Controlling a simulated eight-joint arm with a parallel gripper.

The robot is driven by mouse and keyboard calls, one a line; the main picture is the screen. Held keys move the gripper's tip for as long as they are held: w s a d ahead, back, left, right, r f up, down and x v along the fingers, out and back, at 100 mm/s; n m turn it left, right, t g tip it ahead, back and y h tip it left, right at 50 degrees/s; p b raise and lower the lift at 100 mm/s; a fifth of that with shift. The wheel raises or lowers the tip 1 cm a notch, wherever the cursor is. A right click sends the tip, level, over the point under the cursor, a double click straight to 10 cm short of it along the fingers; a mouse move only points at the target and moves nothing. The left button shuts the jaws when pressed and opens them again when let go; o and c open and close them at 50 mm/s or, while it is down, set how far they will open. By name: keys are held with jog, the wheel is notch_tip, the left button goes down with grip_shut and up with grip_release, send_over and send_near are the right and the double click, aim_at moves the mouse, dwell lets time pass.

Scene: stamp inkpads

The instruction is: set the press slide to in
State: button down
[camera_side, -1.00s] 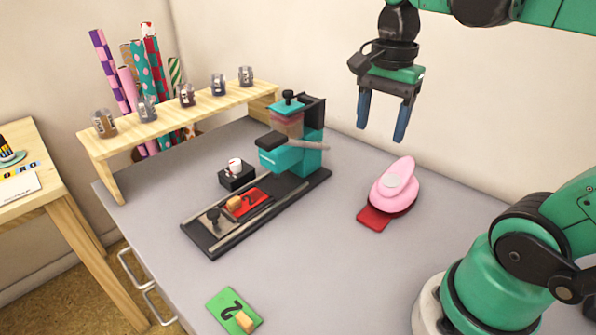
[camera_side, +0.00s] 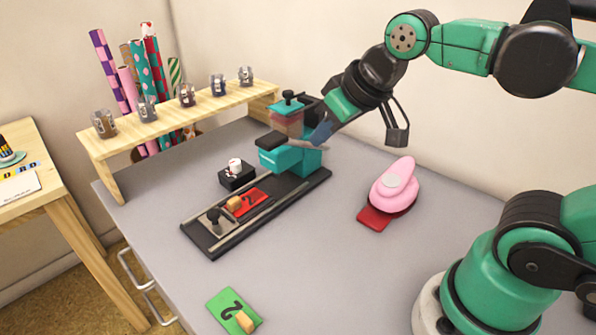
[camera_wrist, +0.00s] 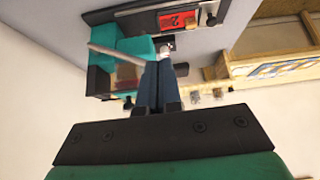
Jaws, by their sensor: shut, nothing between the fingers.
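The teal press (camera_side: 292,158) stands at the far end of a black base with a rail track (camera_side: 250,228). The slide, a grey plate with a black knob (camera_side: 214,221), sits at the near end of the track, out from under the press. A red card marked 2 (camera_side: 250,201) with a small wooden block lies on it or just behind. My gripper (camera_side: 320,132) is tilted beside the upper right of the press, near its grey lever. In the wrist view its blue fingers (camera_wrist: 160,85) are together and empty, beside the press (camera_wrist: 120,55); contact cannot be told.
A black block with a white-topped item (camera_side: 236,174) stands left of the track. A pink punch (camera_side: 394,184) on a red card lies right. A green card marked 2 (camera_side: 234,311) lies in front. A wooden shelf (camera_side: 165,112) with jars stands behind.

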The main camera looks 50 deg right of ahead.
jog(key=w+a+g+h, duration=0.15)
jog(key=w+a, duration=0.25)
jog(key=a, duration=0.7)
jog(key=w+a+h, duration=0.3)
jog(key=w+a, duration=0.2)
jog(key=a, duration=0.7)
send_near(208, 223)
jog(key=a+f, duration=0.1)
jog(key=w+a+f, duration=0.1)
jog(key=shift+w+a+f, duration=0.1)
jog(key=shift+a+f, duration=0.1)
jog(key=shift+a, duration=0.1)
jog(key=d, duration=0.2)
jog(key=d+f, duration=0.1)
jog(key=shift+w+d, duration=0.1)
jog(key=shift+w, duration=0.25)
jog(key=shift+w+d+f+n, duration=0.15)
jog(key=shift+d+n, duration=0.15)
jog(key=shift+d, duration=0.2)
